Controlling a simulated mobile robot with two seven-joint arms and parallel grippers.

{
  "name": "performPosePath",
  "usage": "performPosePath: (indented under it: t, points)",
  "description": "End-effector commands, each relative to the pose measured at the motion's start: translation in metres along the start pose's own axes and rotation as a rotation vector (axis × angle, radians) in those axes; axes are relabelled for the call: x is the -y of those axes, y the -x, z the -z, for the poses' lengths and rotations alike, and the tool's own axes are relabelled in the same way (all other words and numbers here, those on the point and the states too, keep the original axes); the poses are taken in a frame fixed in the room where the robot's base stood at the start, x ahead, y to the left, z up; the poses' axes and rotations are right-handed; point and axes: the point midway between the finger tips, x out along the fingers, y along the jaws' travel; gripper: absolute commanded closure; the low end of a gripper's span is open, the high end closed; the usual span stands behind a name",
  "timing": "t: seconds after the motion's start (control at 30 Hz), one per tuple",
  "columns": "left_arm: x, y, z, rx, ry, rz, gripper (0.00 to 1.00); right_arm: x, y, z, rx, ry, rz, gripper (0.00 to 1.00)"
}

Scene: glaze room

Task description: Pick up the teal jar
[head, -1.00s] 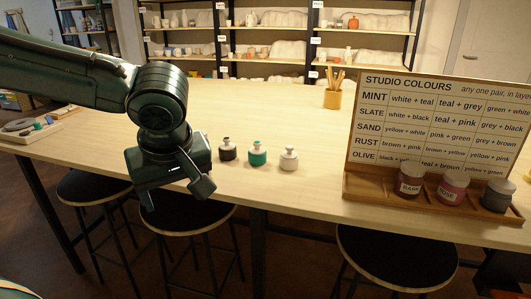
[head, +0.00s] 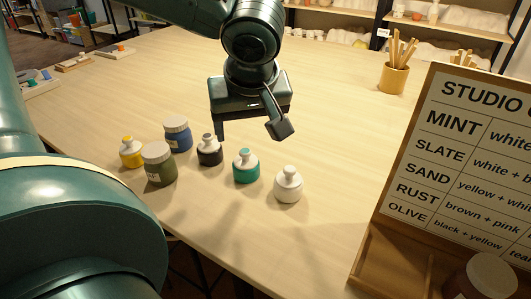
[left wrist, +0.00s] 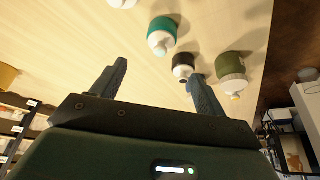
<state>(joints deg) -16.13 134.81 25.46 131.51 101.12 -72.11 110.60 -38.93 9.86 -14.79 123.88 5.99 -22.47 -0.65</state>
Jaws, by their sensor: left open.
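The teal jar (head: 246,172) has a white top and a teal stopper. It stands upright on the pale table between a black jar (head: 209,152) and a white jar (head: 288,187). My left gripper (head: 250,130) is open and empty, above the table and beyond the teal jar in the head view, apart from it. In the left wrist view the teal jar (left wrist: 161,34) lies past the fingertips of the left gripper (left wrist: 158,72), with the black jar (left wrist: 183,63) near the right finger. My right gripper does not show.
A yellow jar (head: 131,153), an olive jar (head: 159,168) and a blue jar (head: 177,135) stand left of the black one. A colour board (head: 470,160) stands at the right, with a stick cup (head: 393,79) behind. The far middle of the table is clear.

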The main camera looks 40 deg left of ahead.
Motion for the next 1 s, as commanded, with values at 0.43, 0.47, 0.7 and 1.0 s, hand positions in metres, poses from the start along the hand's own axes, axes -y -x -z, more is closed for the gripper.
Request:
performPosePath:
  t: [0.43,0.47,0.7,1.0]
  points:
    - [0.0,-0.07,-0.001,0.003,0.001,0.003,0.27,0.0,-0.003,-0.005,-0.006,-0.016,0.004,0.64]
    - [0.0,-0.073,-0.001,0.003,0.002,0.003,0.27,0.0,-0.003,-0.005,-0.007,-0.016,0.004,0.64]
    - [0.0,-0.092,-0.002,0.003,-0.001,0.004,0.27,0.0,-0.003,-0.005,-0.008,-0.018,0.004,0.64]
    - [-0.001,-0.13,-0.003,0.002,0.0,0.002,0.27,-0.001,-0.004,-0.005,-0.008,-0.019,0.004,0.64]
